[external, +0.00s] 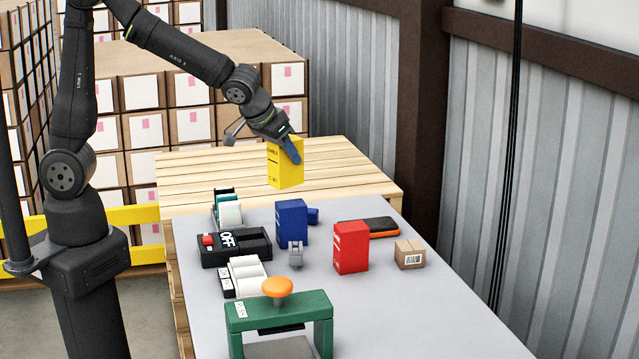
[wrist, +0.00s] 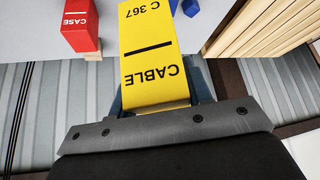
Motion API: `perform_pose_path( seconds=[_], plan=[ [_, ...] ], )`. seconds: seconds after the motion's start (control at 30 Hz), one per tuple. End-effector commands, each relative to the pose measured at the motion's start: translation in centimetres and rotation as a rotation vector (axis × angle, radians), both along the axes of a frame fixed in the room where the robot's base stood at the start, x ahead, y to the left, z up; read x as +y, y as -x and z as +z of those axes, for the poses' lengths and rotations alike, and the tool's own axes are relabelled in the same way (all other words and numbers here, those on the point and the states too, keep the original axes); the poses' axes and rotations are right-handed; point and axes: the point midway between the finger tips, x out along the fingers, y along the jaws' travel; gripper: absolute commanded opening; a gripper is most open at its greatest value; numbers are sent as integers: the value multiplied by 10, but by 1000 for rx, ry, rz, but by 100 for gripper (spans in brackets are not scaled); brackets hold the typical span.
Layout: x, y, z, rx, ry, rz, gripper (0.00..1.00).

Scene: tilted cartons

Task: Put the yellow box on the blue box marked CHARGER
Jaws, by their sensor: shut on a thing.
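The yellow box (external: 284,164), marked CABLE in the wrist view (wrist: 155,55), hangs in the air over the far end of the table, roughly upright. My gripper (external: 288,147) is shut on its upper part; its dark blue fingers show at the box's sides in the wrist view (wrist: 162,98). A blue box (external: 291,223) stands upright on the grey table top, below and nearer the camera than the yellow box, with a clear gap between them. I cannot read its marking. A blue thing (wrist: 190,7) shows at the wrist view's top edge.
A red box (external: 351,247), marked CASE in the wrist view (wrist: 81,30), stands right of the blue box. A small grey item (external: 295,254) is before the blue box. A black-orange item (external: 368,227), brown carton (external: 409,254), OFF switch unit (external: 232,247) and green stand (external: 280,312) are around.

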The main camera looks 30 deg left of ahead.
Motion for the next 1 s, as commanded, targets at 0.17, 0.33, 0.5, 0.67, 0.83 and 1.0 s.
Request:
perform_pose_path(
  seconds=[0.17, 0.33, 0.5, 0.67, 0.83, 1.0],
  plan=[
    [8, -29, -18, 1, 0, 3, 19],
    [10, -37, -27, 0, 0, -1, 19],
    [10, -37, -52, 1, -3, -1, 19],
    [9, -36, -63, 0, 0, -1, 19],
    [9, -36, -62, -1, 1, -1, 19],
    [9, -36, -66, 0, 1, -1, 19]
  ],
)
